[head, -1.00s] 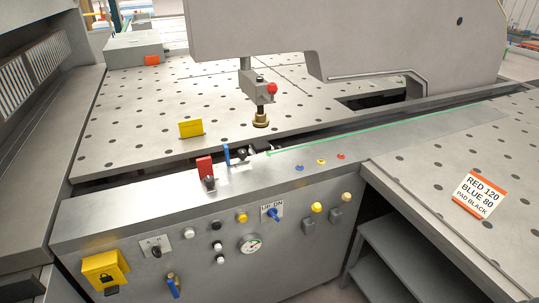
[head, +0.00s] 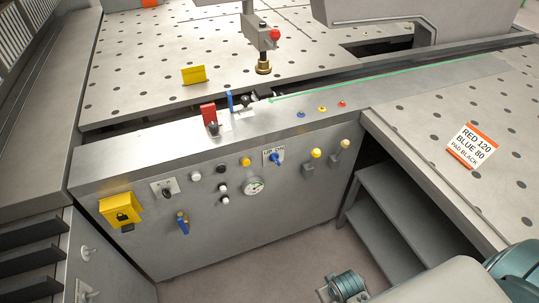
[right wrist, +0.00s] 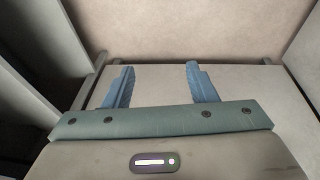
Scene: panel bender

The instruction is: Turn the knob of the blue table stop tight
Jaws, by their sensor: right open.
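The blue table stop (head: 230,99) is a thin upright blue plate on the front rail of the machine in the head view. A black knob (head: 246,100) sits just to its right; how tight it is cannot be told. A red stop (head: 208,115) with its own black knob (head: 213,129) stands to the left and nearer. My right gripper (right wrist: 160,66) shows in the right wrist view with its two blue fingers wide apart and nothing between them. My left gripper is not in view.
A yellow block (head: 193,75) stands on the perforated table behind the rail. The front panel carries a yellow lock box (head: 121,209), levers and a gauge (head: 253,186). A label card (head: 470,148) lies at right.

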